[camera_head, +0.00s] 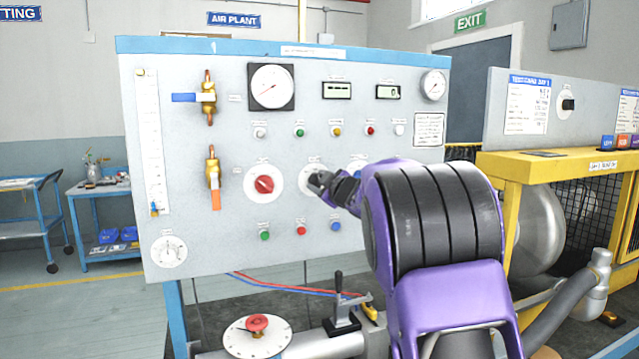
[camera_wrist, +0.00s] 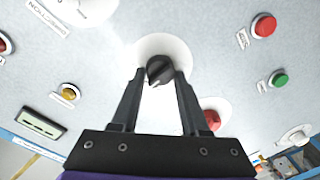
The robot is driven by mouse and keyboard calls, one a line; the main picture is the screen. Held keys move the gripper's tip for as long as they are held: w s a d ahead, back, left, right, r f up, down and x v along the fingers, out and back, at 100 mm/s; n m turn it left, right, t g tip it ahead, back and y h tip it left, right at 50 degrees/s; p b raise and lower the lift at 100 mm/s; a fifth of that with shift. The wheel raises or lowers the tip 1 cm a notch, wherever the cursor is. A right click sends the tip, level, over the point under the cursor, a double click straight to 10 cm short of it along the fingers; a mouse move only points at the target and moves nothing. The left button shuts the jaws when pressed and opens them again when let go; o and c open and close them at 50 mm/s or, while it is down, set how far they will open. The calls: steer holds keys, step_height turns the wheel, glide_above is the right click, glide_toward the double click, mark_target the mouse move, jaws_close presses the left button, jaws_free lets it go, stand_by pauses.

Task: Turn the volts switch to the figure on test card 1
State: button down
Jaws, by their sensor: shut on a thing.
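My gripper (camera_wrist: 159,76) is shut on a black rotary knob (camera_wrist: 158,70), with one finger on each side. The knob sits on a white round dial (camera_wrist: 180,44). In the head view my gripper (camera_head: 319,184) is at this dial (camera_head: 314,168), in the middle of the grey panel, right of a red knob. I cannot read the dial's label or figures, so I cannot confirm it is the volts switch. A card with a blue header (camera_head: 527,104), seemingly a test card 1, hangs on the right-hand board. Its figures are too small to read.
The panel (camera_head: 222,135) also carries a red knob (camera_head: 264,184), small coloured buttons, gauges and two displays (camera_head: 337,91). My arm hides its lower right. A red knob (camera_wrist: 212,118) shows close to the right finger. A yellow frame (camera_head: 520,168) stands at the right.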

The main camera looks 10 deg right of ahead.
steer(key=shift+c, duration=2)
jaws_free()
steer(key=shift+s, duration=0.1)
steer(key=f+b+v, duration=0.1)
steer(key=v, duration=1.6)
steer(key=shift+r, duration=0.4)
steer(key=shift+d, duration=0.15)
